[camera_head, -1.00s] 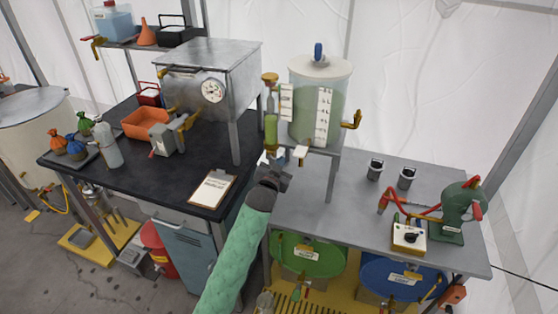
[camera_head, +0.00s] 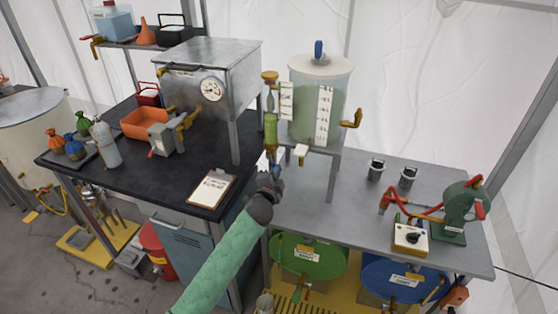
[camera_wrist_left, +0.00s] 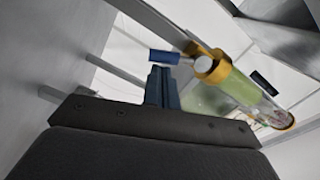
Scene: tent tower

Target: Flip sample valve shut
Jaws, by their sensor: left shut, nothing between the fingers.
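A clear tank of pale green liquid (camera_head: 318,105) stands on a metal stand. At its left hangs an upright green tube (camera_head: 270,133) with brass fittings. In the left wrist view this tube (camera_wrist_left: 245,88) shows a brass collar (camera_wrist_left: 212,67) at its near end, with a short blue handle (camera_wrist_left: 165,57) sticking out to the left. I take this for the sample valve; its label cannot be read. My left gripper (camera_head: 273,170) is just below the tube. Its fingers (camera_wrist_left: 162,72) are shut and empty, close to the blue handle; I cannot tell whether they touch. My right gripper is out of view.
A stand leg (camera_head: 332,178) is right of my gripper. A clipboard (camera_head: 212,188) lies on the black bench at left. Two grey cups (camera_head: 376,170) and a green device with a red lever (camera_head: 452,210) stand on the grey table. The table's middle is clear.

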